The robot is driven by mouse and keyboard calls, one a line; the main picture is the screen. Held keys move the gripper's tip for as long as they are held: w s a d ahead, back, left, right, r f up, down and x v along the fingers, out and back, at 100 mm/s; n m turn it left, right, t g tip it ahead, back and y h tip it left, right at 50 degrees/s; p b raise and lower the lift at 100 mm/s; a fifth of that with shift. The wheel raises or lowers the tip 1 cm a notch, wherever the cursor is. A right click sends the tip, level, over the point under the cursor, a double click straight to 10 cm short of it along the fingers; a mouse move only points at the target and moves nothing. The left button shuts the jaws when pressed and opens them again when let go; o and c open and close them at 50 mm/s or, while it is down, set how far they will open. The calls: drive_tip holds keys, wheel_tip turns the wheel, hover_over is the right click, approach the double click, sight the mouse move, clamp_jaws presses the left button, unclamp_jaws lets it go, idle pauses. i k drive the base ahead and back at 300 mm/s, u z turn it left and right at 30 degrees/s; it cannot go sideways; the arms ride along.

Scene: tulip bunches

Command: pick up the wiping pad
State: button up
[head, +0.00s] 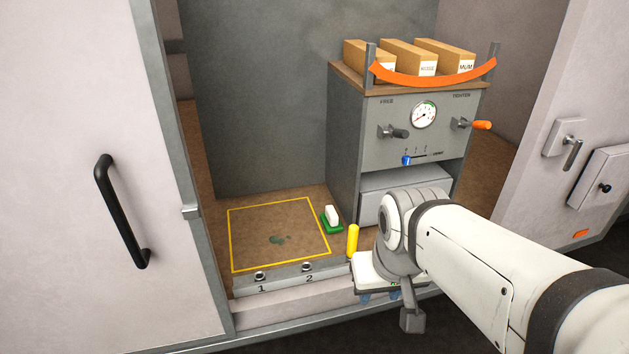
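The wiping pad (332,219), a green base with a white block on top, sits on the brown floor of the recess, just right of the yellow-outlined square. It appears upright, and nothing touches it. My gripper (378,294) is at the end of my white arm, to the right of and nearer than the pad, clearly apart from it. My wrist hides much of the gripper, and I cannot tell whether the fingers are open or shut.
A yellow upright cylinder (352,240) stands between pad and wrist. A grey cabinet (345,150) with knobs and gauge rises behind. A front ledge (285,281) carries sockets marked 1 and 2.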

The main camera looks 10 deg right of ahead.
sight(332, 221)
drive_tip(key=z, duration=0.05)
drive_tip(key=i, duration=1.4)
drive_tip(key=z, duration=0.05)
